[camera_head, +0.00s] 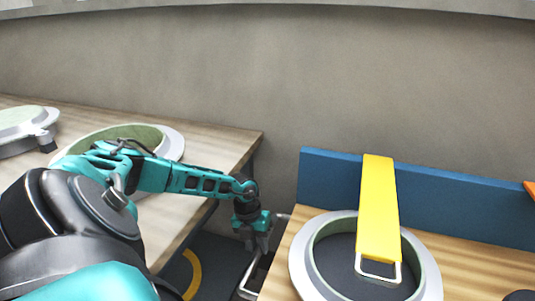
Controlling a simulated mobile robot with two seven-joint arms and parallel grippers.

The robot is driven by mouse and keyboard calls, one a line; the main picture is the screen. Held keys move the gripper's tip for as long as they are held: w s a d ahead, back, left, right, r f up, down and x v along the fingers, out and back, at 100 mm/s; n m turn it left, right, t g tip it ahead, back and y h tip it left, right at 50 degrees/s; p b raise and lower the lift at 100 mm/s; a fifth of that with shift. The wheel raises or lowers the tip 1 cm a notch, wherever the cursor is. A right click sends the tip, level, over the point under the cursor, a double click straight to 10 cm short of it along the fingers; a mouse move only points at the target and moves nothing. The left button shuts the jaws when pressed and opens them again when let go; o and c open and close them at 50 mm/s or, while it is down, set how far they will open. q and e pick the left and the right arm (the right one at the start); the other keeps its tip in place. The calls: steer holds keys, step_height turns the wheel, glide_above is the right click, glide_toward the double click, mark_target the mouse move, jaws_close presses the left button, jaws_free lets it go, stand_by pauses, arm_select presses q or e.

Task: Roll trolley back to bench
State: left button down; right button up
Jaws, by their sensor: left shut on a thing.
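On the right stands a wood-topped unit with a blue back panel (330,172), which looks like the trolley (282,258). A metal bar handle (246,291) runs along its left side. My left gripper (260,249) points down at this handle and is shut on it; the fingertips are partly hard to make out. The wooden bench (222,143) is on the left, partly hidden by my left arm. A gap of dark floor separates the bench and the trolley. My right gripper is not in view.
A round mould (297,262) with a yellow strap-like piece (378,205) across it lies on the trolley. Green-lined moulds (172,143) (25,118) lie on the bench. A yellow curved floor marking (193,272) shows in the gap. A grey wall (270,80) stands behind.

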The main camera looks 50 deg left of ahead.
arm_select(q)
steer(key=shift+s+a, duration=0.15)
steer(key=shift+a, duration=0.15)
steer(key=c, duration=0.9)
jaws_free()
steer(key=shift+s+a+r+p, duration=0.2)
steer(key=shift+a+r+p, duration=0.25)
steer(key=shift+r, duration=1.65)
steer(key=shift+s+a+r+p, duration=0.25)
steer(key=shift+r+p, duration=0.3)
steer(key=shift+r, duration=1.6)
steer(key=shift+s+a+r+p, duration=0.2)
steer(key=shift+a+r+p, duration=0.25)
steer(key=shift+r, duration=1.65)
steer(key=shift+d, duration=0.1)
steer(key=shift+d, duration=0.1)
